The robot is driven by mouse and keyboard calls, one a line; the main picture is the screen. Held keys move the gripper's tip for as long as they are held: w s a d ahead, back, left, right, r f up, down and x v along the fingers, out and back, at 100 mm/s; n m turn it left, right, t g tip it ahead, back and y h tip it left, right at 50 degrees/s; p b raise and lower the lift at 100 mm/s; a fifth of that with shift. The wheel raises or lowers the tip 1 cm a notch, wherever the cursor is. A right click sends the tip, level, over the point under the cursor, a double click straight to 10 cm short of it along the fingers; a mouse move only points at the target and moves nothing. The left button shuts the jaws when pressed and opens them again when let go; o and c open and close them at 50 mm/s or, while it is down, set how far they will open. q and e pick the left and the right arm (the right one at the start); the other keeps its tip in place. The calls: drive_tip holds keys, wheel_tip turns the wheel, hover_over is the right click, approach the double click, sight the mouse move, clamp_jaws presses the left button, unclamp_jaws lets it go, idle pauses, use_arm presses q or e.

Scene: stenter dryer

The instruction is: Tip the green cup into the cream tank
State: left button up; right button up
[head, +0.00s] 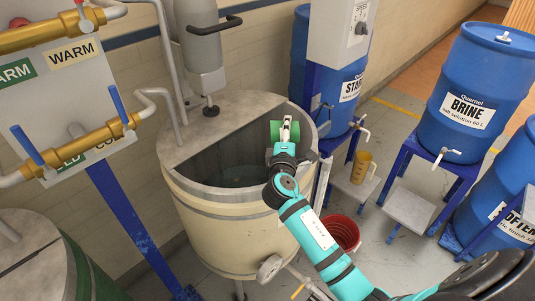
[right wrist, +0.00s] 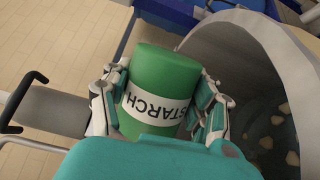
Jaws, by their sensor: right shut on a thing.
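The cream tank (head: 222,218) stands in the middle of the head view, its front half open and some dark liquid low inside. My right gripper (head: 286,132) is over the right part of the tank's opening, shut on the green cup (head: 276,131). In the right wrist view the green cup (right wrist: 163,68) sits between both fingers, with a white STARCH label reading upside down. The cup's mouth and contents are hidden, and I cannot tell its exact tilt. The tank's opening (right wrist: 262,88) lies to the right of the cup there. My left gripper is out of view.
A grey mixer unit (head: 203,45) hangs over the tank's back lid. Brass pipes with blue-handled valves (head: 118,105) are at left. Blue STARCH (head: 345,92) and BRINE (head: 470,95) drums stand at right. A yellow jug (head: 361,168) and red bucket (head: 341,233) are low beside the tank.

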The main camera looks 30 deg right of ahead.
drive_tip(key=shift+s+d+f+m+b, duration=0.25)
drive_tip(key=shift+f+m+b, duration=0.15)
drive_tip(key=shift+m+b, duration=0.4)
drive_tip(key=shift+s+d+r+m, duration=0.1)
drive_tip(key=shift+d+r+m, duration=0.15)
drive_tip(key=shift+m, duration=0.35)
drive_tip(key=shift+s+d+r+m+y+p, duration=0.15)
drive_tip(key=shift+d+r+m+y+p, duration=0.25)
drive_tip(key=shift+m+p, duration=0.2)
drive_tip(key=shift+s+d+f+m+g+b, duration=0.15)
drive_tip(key=shift+f+m+g+b, duration=0.25)
drive_tip(key=shift+f+m+b, duration=0.7)
drive_tip(key=shift+m+y, duration=0.3)
drive_tip(key=shift+m, duration=0.8)
drive_tip(key=shift+d+r+m+p, duration=0.2)
drive_tip(key=shift+r+m+p, duration=0.85)
drive_tip(key=shift+p, duration=0.2)
drive_tip(key=d+m+p, duration=0.1)
drive_tip(key=s+d+m+y, duration=0.1)
drive_tip(key=m, duration=0.1)
drive_tip(key=d+f+m+p, duration=0.1)
drive_tip(key=m, duration=0.1)
drive_tip(key=shift+s+d+t+y+p, duration=0.2)
drive_tip(key=shift+s+t+y+p, duration=0.1)
drive_tip(key=shift+s, duration=0.05)
drive_tip(key=shift+s+d+m+p, duration=0.1)
drive_tip(key=shift+d+m+p, duration=0.25)
drive_tip(key=shift+m, duration=0.3)
drive_tip(key=shift+a, duration=0.1)
